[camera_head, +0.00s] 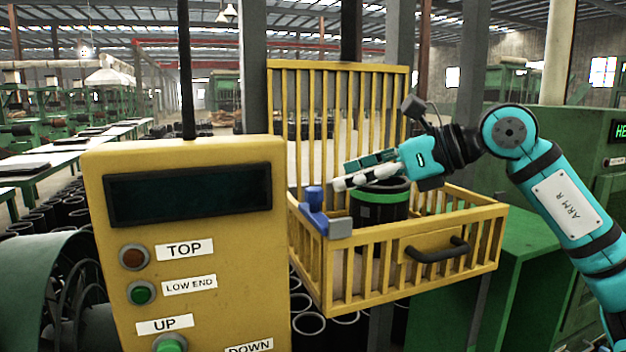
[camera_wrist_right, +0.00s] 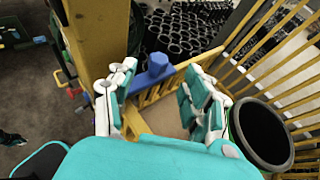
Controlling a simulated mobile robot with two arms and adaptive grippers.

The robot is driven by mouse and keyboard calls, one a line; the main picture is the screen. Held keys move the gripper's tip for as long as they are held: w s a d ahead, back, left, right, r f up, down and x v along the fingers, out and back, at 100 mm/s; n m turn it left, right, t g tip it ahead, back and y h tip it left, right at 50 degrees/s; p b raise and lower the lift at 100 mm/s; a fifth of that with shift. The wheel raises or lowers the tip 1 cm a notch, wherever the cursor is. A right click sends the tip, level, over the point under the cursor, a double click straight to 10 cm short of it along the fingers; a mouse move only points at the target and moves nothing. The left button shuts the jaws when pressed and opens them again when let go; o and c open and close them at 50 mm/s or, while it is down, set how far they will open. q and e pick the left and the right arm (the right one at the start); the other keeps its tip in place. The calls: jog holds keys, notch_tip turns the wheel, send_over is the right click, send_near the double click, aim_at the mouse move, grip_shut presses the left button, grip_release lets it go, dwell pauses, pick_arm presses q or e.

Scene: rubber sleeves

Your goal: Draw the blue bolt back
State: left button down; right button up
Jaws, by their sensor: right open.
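The blue bolt (camera_head: 316,214) sits on the near left corner of the yellow barred cage (camera_head: 400,290), with its knob standing up beside a grey metal block (camera_head: 340,228). It also shows in the right wrist view (camera_wrist_right: 154,68), ahead of and between the fingers. My right gripper (camera_head: 345,181) is open and empty, above and slightly right of the bolt in the head view, apart from it as far as I can tell. Its two spread fingers show in the right wrist view (camera_wrist_right: 160,95). My left gripper is not in view.
A black sleeve with a green band (camera_head: 381,208) stands in the cage, close under my right gripper. A yellow control box (camera_head: 190,235) with buttons stands close left of the bolt. A black handle (camera_head: 437,251) is on the cage front. Many black sleeves stand on the floor.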

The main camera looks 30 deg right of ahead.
aim_at(315, 189)
jog(key=p+x, duration=0.1)
jog(key=x, duration=0.4)
jog(key=shift+a+r+p, duration=0.15)
jog(key=shift+r+p, duration=0.05)
jog(key=shift+p, duration=0.15)
jog(key=shift+p+x, duration=0.3)
jog(key=shift+x, duration=0.65)
jog(key=shift+w+f, duration=0.25)
jog(key=c, duration=1)
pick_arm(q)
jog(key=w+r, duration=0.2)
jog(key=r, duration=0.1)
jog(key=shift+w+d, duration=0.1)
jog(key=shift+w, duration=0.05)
pick_arm(e)
grip_shut()
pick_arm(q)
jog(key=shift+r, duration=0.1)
